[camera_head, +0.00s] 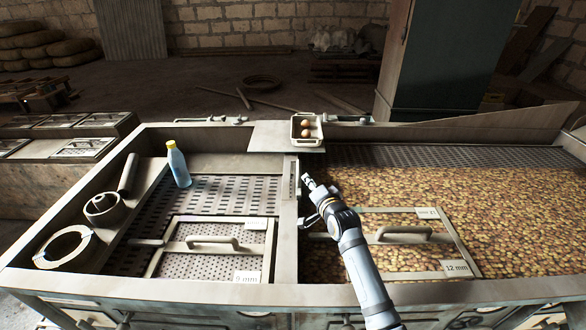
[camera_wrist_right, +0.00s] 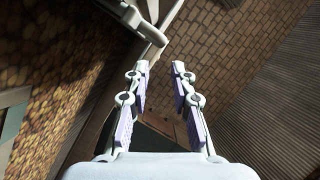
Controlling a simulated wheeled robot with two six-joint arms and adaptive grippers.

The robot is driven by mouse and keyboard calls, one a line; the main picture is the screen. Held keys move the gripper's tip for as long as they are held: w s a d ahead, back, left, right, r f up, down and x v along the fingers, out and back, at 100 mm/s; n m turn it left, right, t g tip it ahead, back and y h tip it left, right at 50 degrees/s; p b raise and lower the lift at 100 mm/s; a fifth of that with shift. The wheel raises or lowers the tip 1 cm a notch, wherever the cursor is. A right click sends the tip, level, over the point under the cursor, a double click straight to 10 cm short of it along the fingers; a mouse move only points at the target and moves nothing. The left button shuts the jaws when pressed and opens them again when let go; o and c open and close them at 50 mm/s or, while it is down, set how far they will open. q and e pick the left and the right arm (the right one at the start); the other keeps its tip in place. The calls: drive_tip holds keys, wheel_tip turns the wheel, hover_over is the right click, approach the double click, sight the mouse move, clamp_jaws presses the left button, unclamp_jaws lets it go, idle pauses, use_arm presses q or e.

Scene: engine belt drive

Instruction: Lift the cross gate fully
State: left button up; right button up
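A narrow upright plate with a slot (camera_head: 292,178) stands at the divider between the two bays in the head view. It appears to be the cross gate; how far it is raised I cannot tell. My right gripper (camera_head: 309,183) is just right of this plate, over the grain bay, with a small gap showing. In the right wrist view my right gripper (camera_wrist_right: 159,70) has its two fingers apart with nothing between them. A pale bar with a rounded end (camera_wrist_right: 148,28) lies beyond the fingertips there. My left gripper is not in view.
Grain (camera_head: 480,205) fills the right bay. Framed screens with handles lie at the front left (camera_head: 212,243) and front right (camera_head: 404,235). A blue bottle (camera_head: 178,165) stands in the left bay.

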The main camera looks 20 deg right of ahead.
sight(298, 169)
drive_tip(key=x, duration=0.3)
drive_tip(key=p+x, duration=0.1)
drive_tip(key=x, duration=0.6)
drive_tip(key=shift+a+f+p, duration=0.1)
drive_tip(key=shift+a+p, duration=0.2)
drive_tip(key=shift+a, duration=0.05)
drive_tip(key=shift+d, duration=0.1)
drive_tip(key=shift+w, duration=0.2)
drive_tip(key=c, duration=0.5)
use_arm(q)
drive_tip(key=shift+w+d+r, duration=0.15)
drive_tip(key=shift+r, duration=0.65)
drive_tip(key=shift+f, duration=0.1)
